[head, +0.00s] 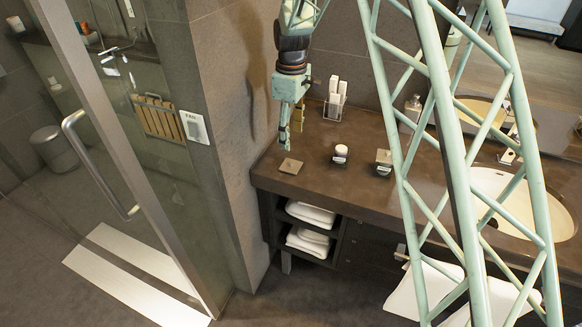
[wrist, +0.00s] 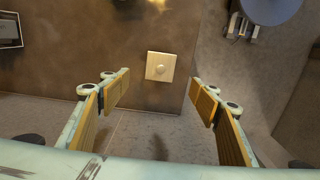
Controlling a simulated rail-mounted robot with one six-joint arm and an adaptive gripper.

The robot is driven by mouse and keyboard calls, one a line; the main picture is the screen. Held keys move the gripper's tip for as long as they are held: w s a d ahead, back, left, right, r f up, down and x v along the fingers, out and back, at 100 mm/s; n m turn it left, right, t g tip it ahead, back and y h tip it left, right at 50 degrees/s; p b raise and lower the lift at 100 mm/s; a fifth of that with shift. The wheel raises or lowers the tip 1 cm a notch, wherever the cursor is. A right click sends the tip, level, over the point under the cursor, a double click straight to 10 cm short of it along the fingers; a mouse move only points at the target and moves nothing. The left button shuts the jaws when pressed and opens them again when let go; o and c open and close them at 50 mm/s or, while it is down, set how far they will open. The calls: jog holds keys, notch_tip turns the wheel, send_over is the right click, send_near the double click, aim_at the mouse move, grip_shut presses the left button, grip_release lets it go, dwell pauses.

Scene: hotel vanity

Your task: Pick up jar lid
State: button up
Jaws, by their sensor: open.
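The jar lid (head: 290,166) is a small flat square piece with a round knob, lying on the brown counter near its left end. It also shows in the wrist view (wrist: 153,72), pale beige, near the counter's corner. My gripper (head: 290,138) is above the counter near the lid, pointing down. In the wrist view my gripper (wrist: 159,84) is open and empty, with its two yellow-padded fingers wide apart on either side of the lid. The lid appears between and beyond the fingertips, with no contact visible.
On the counter (head: 325,182), a small jar with a white top (head: 340,154) stands right of the lid. A square-topped jar (head: 384,162) is further right. A holder with white cards (head: 337,101) stands behind. A wall (head: 235,110) rises left of the counter. Folded towels (head: 310,213) lie below.

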send_over(291, 162)
jog(key=shift+w+d+f, duration=0.1)
jog(key=shift+w+f, duration=0.05)
jog(key=shift+f, duration=3.4)
jog(key=shift+f, duration=0.1)
jog(key=shift+f+b, duration=0.3)
jog(key=shift+f, duration=2.2)
jog(key=shift+c, duration=0.3)
jog(key=c, duration=0.9)
jog(key=shift+r, duration=0.2)
